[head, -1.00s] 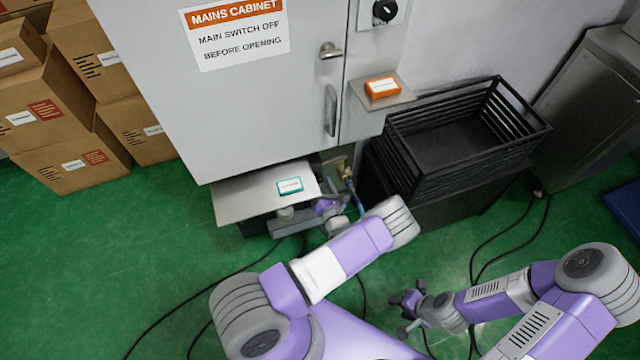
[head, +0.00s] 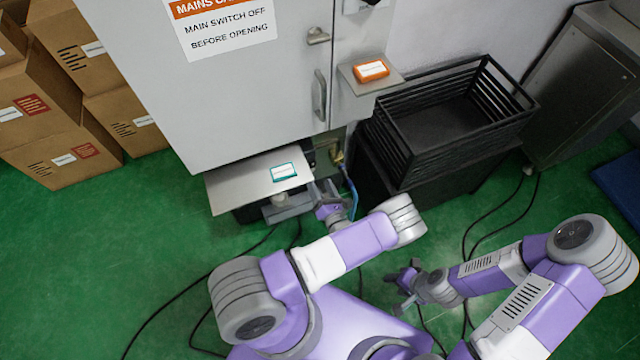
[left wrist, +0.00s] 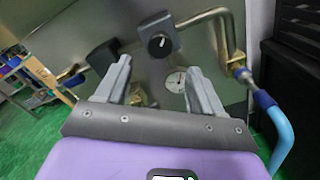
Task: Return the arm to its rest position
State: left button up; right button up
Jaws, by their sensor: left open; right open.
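My left arm (head: 355,245) reaches forward and folds at the elbow, with its hand low in front of the grey cabinet. My left gripper (head: 285,207) is just below the front edge of the low shelf and is partly hidden. In the left wrist view my left gripper (left wrist: 160,75) has its two grey fingers well apart, with nothing between them. Behind them is a metal panel with a black knob (left wrist: 160,42) and a round gauge (left wrist: 176,82). My right gripper (head: 402,287) is open and empty above the green floor.
The cabinet (head: 240,100) carries a shelf (head: 230,190) with a teal-edged box (head: 284,172), and a smaller shelf with an orange box (head: 371,70). A black crate (head: 455,125) stands at right. Pipework and a blue hose (left wrist: 281,130) are close right of the left gripper. Cables cross the floor.

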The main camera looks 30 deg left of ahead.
dwell(0.3)
pick_arm(q)
jog(key=s+a+f+n+g+h, duration=0.1)
jog(key=s+f+n+g+h, duration=0.1)
jog(key=s+f+n+g, duration=0.45)
jog(key=s+a+f+n+g+h, duration=0.1)
jog(key=s+f+n+g, duration=0.3)
jog(key=s+n+g, duration=0.5)
jog(key=s+d+r+n+g+h, duration=0.2)
jog(key=s+d+n+h, duration=0.6)
jog(key=d+n+h, duration=0.3)
jog(key=w+d+r+n+t+h, duration=0.3)
jog(key=w+r+n+t, duration=0.3)
jog(key=n, duration=0.3)
jog(key=shift+w+d+r+h, duration=0.3)
jog(key=shift+d+r+h, duration=0.15)
jog(key=shift+d, duration=0.4)
